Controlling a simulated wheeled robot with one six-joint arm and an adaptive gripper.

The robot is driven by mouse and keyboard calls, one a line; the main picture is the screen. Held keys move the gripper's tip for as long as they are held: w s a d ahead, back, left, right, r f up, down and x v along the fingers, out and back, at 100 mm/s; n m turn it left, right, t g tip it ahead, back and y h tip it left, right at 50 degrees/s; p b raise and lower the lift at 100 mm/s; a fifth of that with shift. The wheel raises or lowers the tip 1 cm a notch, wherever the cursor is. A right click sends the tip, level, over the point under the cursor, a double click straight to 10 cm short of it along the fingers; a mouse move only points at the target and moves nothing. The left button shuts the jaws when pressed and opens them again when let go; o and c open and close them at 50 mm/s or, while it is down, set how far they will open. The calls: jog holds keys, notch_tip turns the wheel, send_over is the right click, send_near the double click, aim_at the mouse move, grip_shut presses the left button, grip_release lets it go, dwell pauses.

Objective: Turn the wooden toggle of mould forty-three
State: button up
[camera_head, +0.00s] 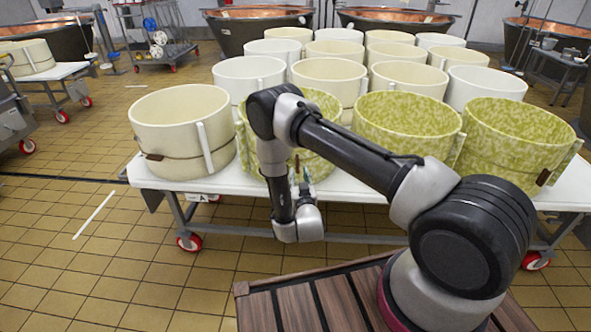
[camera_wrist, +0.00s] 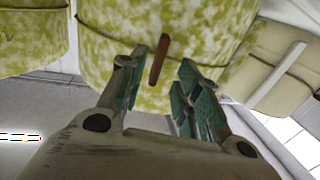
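A green-mottled round mould (camera_head: 321,103) stands in the front row of the white table, second from the left, partly hidden by my arm. It fills the upper middle of the wrist view (camera_wrist: 105,42). Its brown wooden toggle (camera_wrist: 158,60) hangs slightly tilted on the mould's wall. My gripper (camera_wrist: 157,75) is open, with one teal-padded finger on each side of the toggle in the picture. No contact with the toggle shows, and the remaining depth is unclear. No number is readable on any mould.
A plain cream mould (camera_head: 182,125) stands to the left, and two green-mottled moulds (camera_head: 405,125) (camera_head: 515,135) to the right. Several pale moulds fill the rows behind. The wheeled table (camera_head: 345,203) has open tiled floor (camera_head: 75,245) at its left.

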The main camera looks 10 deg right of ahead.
aim_at(298, 168)
jog(key=w, duration=0.6)
jog(key=shift+d, duration=0.4)
grip_shut()
